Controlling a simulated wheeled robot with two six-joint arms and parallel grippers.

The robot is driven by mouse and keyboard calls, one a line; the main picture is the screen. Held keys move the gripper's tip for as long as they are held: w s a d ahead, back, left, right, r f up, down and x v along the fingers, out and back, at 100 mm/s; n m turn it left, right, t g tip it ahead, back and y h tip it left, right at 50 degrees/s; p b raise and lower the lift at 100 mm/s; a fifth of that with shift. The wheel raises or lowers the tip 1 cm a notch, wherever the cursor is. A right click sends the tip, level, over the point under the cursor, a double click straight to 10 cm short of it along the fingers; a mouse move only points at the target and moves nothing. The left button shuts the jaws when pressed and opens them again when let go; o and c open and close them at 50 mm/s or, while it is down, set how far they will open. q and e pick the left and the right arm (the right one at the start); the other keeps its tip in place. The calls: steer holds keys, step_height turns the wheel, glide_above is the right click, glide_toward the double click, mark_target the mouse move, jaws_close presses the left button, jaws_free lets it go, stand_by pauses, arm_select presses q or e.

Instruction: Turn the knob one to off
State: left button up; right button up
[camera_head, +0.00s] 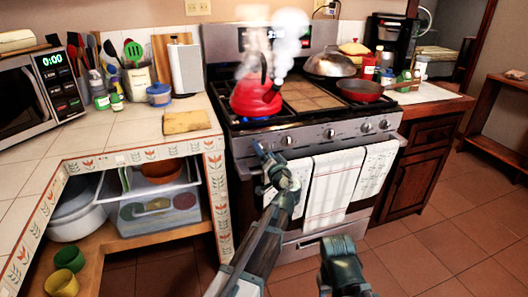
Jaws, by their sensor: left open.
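The stove (312,139) has a row of round knobs along its steel front panel. Visible knobs include one left of centre (287,140), a middle one (329,133) and a right pair (366,127). The red kettle (257,98) steams over a blue flame at the front left burner.
Towels (336,185) hang on the oven handle just below the panel. A tiled counter (110,135) with a cutting board (187,121) borders the stove on the left. A red pan (361,90) sits on the right burners. The floor at right is clear.

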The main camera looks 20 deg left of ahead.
arm_select(q)
steer(key=shift+w+a, duration=0.2)
steer(key=shift+w, duration=0.1)
steer(key=shift+c, duration=0.2)
steer(key=c, duration=1.3)
steer(key=shift+m, duration=0.3)
steer(key=m, duration=0.3)
steer(key=shift+m, duration=0.3)
steer(key=shift+r+m, duration=0.1)
steer(key=shift+m, duration=2.2)
